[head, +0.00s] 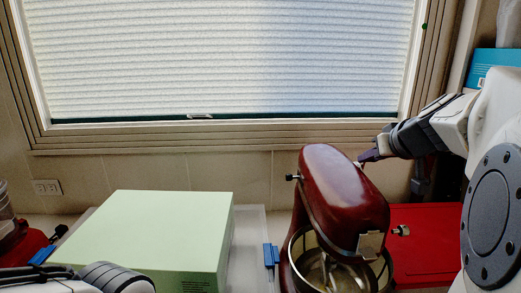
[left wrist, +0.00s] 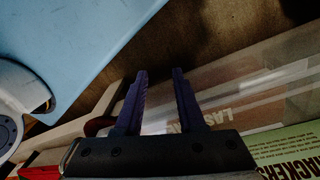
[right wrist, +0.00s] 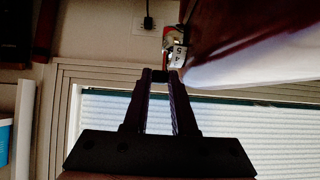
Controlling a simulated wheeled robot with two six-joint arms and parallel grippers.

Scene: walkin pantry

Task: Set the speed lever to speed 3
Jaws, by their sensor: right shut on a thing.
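The red stand mixer (head: 338,188) stands on the counter right of centre, and its dark red side fills the upper right of the right wrist view (right wrist: 215,22). My right gripper (head: 363,160) reaches in from the right to the mixer head's far right side. In the right wrist view its fingertips (right wrist: 160,76) are shut on a small dark piece, the speed lever, mostly hidden between them. Beside the tips a white speed label (right wrist: 178,57) shows 4 and 5; other numbers are not readable. My left gripper (left wrist: 157,85) is open and empty, away from the mixer.
A pale green box (head: 150,235) stands on the counter left of the mixer, with a clear bin (head: 250,240) with blue clips between. A red box (head: 430,245) lies right of the mixer. The window (head: 220,60) is behind. A metal bowl (head: 313,272) sits under the mixer head.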

